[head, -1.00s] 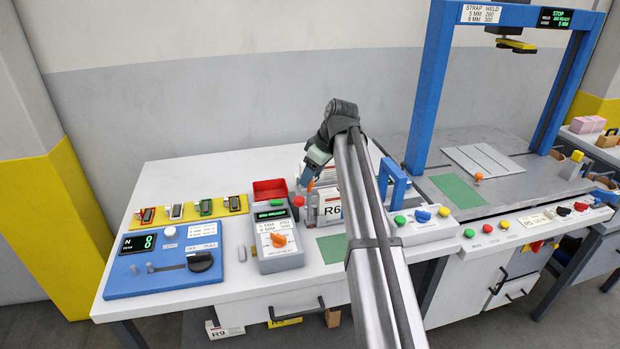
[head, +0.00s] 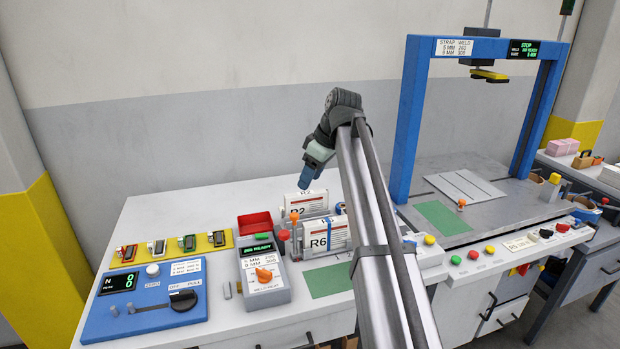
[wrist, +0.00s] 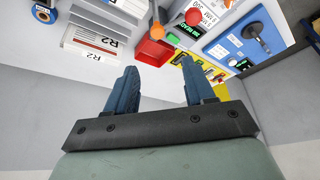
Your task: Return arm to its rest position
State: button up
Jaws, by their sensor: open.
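My gripper (head: 308,180) is raised above the white bench, over the newspaper bundles, with its fingers pointing down in the head view. In the wrist view my gripper (wrist: 158,85) shows two blue fingers spread apart with nothing between them. Bundle R2 (head: 312,203) and bundle R6 (head: 328,238) stand on the bench below and to the right of the fingertips. Bundle R2 also shows at the top left of the wrist view (wrist: 95,45). My arm hides part of the bench to the right of the bundles.
A grey control box (head: 263,277), a red tray (head: 255,222) and a blue panel (head: 145,305) stand on the left of the bench. A blue strapping frame (head: 411,120) rises at the right. The air left of my gripper is clear.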

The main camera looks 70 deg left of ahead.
dwell(0.4)
